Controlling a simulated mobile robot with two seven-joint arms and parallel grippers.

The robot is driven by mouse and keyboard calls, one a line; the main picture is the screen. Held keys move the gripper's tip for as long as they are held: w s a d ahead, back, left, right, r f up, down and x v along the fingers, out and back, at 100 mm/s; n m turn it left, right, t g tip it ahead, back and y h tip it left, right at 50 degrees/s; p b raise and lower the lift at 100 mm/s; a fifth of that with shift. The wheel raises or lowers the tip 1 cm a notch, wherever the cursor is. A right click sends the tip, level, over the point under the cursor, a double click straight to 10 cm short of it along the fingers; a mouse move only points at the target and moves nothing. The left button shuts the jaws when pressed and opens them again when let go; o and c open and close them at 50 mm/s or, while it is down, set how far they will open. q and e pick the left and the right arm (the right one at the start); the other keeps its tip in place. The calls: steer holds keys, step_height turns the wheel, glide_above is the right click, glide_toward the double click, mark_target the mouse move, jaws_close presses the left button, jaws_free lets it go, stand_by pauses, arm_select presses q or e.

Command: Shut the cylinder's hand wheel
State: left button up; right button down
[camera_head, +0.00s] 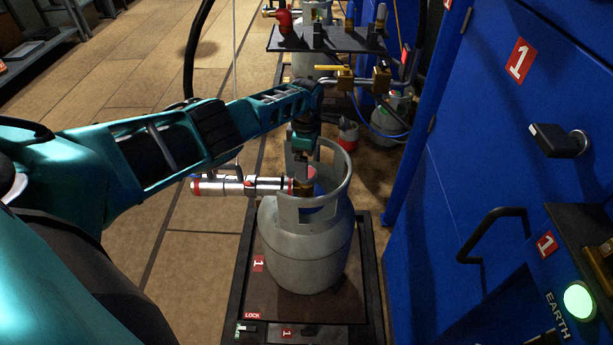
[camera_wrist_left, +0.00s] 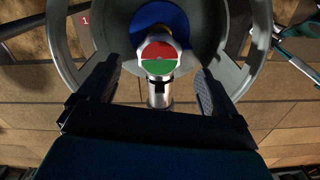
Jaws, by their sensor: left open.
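A grey gas cylinder (camera_head: 308,250) stands upright on a dark platform (camera_head: 262,302). A grey collar ring surrounds its top and also shows in the left wrist view (camera_wrist_left: 62,45). Inside the collar is a round cap with red and green halves (camera_wrist_left: 158,58), apparently the hand wheel; in the head view it is mostly hidden. My left gripper (camera_head: 303,160) points down into the collar from above. In the left wrist view its open fingers (camera_wrist_left: 158,72) stand on either side of the cap, apart from it. My right gripper is not in view.
A silver fitting with red ends (camera_head: 238,186) juts left from the valve. A blue cabinet (camera_head: 470,150) with a black handle (camera_head: 485,232) stands close on the right. A black shelf (camera_head: 335,40) and another cylinder (camera_head: 388,122) are behind.

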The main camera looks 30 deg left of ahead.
arm_select(q)
step_height(320, 180, down, 3)
steer(key=shift+f+b, duration=0.2)
steer(key=shift+b, duration=0.7)
steer(key=shift+f, duration=0.2)
steer(key=shift+c, duration=0.6)
steer(key=c, duration=0.9)
